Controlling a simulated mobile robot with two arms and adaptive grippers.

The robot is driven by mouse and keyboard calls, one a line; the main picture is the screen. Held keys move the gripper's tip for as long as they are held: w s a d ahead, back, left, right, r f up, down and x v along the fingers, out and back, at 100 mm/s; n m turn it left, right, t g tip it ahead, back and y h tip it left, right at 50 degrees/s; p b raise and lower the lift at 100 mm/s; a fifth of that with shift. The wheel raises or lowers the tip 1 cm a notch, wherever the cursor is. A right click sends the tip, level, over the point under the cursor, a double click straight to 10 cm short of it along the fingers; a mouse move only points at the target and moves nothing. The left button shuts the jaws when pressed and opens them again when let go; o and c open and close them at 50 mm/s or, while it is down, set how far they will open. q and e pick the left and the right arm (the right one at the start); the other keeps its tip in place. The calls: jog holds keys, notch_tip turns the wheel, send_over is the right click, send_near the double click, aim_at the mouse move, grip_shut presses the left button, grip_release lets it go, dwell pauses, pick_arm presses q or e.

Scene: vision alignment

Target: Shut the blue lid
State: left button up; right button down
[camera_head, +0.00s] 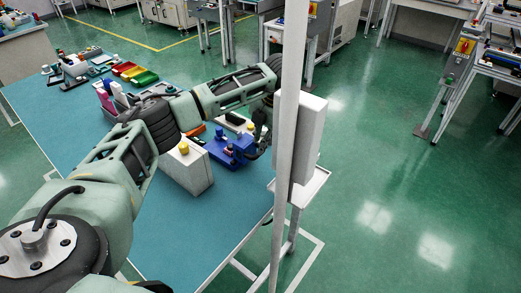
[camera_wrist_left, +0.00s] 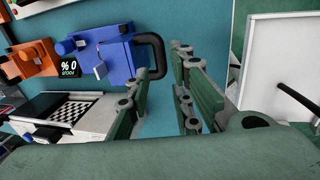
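A blue unit (camera_head: 228,148), which appears to carry the blue lid, sits near the table's right edge. In the left wrist view the blue part (camera_wrist_left: 112,52) has a black loop handle (camera_wrist_left: 157,52) on its right side. I cannot tell how far the lid is open. My left gripper (camera_head: 261,143) is at the right side of the blue unit. In the wrist view the left gripper (camera_wrist_left: 164,80) has its green fingers apart, with a gap between them just below the handle. Nothing shows held. My right gripper is not in view.
A white box with a yellow button (camera_head: 185,168) stands left of the blue unit. An orange unit (camera_wrist_left: 28,62) is beside the blue part. A pale post (camera_head: 290,110) and grey panel (camera_head: 309,138) stand right of the gripper. The table's front (camera_head: 205,235) is clear.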

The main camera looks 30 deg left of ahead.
aim_at(250, 151)
pick_arm(q)
jog(key=p+x, duration=0.1)
jog(key=x, duration=0.3)
jog(key=shift+s+a+f, duration=0.1)
jog(key=shift+s+f, duration=0.05)
jog(key=shift+f, duration=0.2)
jog(key=shift+a+f, duration=0.1)
jog(key=shift+f, duration=0.3)
grip_shut()
